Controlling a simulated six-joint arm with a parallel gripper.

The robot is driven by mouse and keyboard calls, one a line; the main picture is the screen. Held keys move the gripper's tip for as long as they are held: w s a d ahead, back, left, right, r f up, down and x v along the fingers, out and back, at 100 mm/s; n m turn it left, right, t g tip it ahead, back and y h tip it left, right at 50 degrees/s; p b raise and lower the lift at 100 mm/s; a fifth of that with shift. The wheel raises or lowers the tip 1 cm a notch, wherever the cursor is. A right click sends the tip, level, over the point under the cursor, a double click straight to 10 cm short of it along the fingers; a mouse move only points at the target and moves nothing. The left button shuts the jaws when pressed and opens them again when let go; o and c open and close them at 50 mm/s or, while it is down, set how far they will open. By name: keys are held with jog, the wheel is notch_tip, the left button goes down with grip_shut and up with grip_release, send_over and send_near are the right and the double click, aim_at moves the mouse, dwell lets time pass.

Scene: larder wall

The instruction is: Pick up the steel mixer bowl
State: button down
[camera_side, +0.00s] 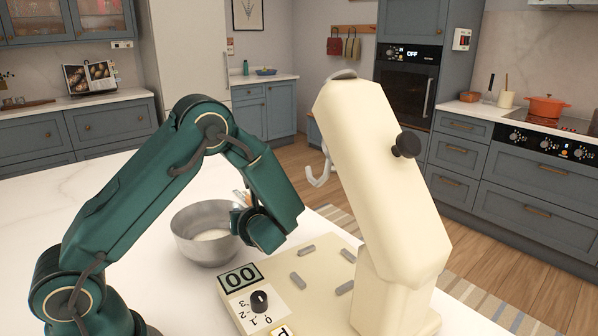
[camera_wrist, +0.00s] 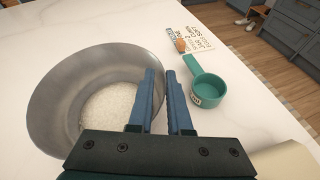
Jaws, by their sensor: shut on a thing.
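The steel mixer bowl (camera_side: 190,222) is on the white counter, left of the cream mixer (camera_side: 375,170), with white powdery or grainy contents inside. It fills the left of the wrist view (camera_wrist: 60,85). My gripper (camera_side: 243,215) is at the bowl's right rim. In the wrist view my gripper (camera_wrist: 163,76) has one blue finger over the inside of the bowl and the other outside it, shut on the rim.
A green measuring cup (camera_wrist: 208,88) is right of my fingers. A printed card (camera_wrist: 195,32) and small brown thing (camera_wrist: 180,44) lie beyond.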

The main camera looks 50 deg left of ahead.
jog(key=shift+r, duration=0.15)
dwell(0.5)
jog(key=shift+r, duration=1.95)
jog(key=s+a+r, duration=0.6)
jog(key=s, duration=0.3)
jog(key=w+d+r+m+t+h, duration=0.2)
jog(key=d+m+h, duration=0.4)
jog(key=d, duration=0.5)
jog(key=w+d+r+m+t+h, duration=0.2)
jog(key=w+d+m+t+h, duration=0.2)
jog(key=d+m+t+h, duration=0.3)
jog(key=d+m, duration=0.1)
jog(key=d, duration=0.3)
jog(key=shift+d+r+m+t, duration=0.15)
jog(key=shift+m+t, duration=0.15)
